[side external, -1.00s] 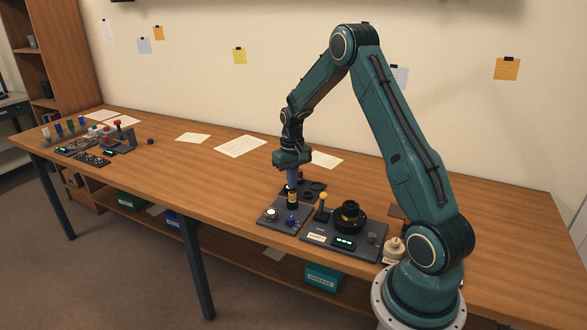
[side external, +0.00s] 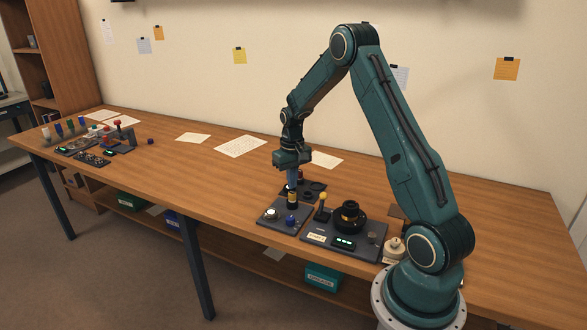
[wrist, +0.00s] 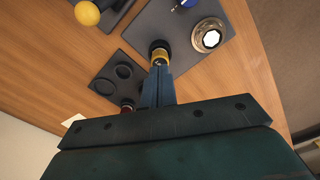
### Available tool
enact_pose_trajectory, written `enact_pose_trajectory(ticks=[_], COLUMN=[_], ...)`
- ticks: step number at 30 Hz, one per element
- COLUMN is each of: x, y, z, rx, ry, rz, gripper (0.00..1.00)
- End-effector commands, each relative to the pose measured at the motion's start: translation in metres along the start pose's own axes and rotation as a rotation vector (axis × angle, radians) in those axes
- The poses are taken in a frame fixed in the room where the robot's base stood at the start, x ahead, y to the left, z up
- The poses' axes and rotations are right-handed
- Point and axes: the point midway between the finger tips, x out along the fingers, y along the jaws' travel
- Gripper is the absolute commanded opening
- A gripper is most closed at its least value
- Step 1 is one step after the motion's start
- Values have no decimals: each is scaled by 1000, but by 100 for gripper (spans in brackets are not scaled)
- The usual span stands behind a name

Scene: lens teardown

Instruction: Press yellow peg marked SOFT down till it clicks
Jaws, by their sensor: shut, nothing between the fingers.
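The yellow peg (side external: 292,197), a yellow-and-black upright cylinder, stands on the left dark plate (side external: 266,221) in the side view. It also shows in the wrist view (wrist: 160,54). I cannot read its SOFT marking in either view. My gripper (side external: 292,187) points straight down over the peg, fingers shut with nothing between them. In the wrist view the fingertips (wrist: 159,69) are at the top of the peg and appear to touch it. The fingers hide part of the peg top. I cannot tell how far the peg is pressed in.
A silver-rimmed white button (wrist: 209,35) and a blue knob (side external: 291,220) share the plate. To the right, a second plate carries a yellow-balled lever (side external: 323,197), a black round part (side external: 349,217) and a green display (side external: 344,242). A dark tray with round recesses (wrist: 117,78) lies behind.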

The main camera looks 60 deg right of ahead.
Motion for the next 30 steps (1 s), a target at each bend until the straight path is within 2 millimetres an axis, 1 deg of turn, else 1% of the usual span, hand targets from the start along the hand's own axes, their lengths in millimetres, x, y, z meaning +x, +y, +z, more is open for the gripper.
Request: enact_pose_trajectory(ticks=[17,30], x=[1,16], y=[0,0], z=[0,0], rx=[0,0], ry=[-1,-1], rz=[0,0], gripper=[0,0])
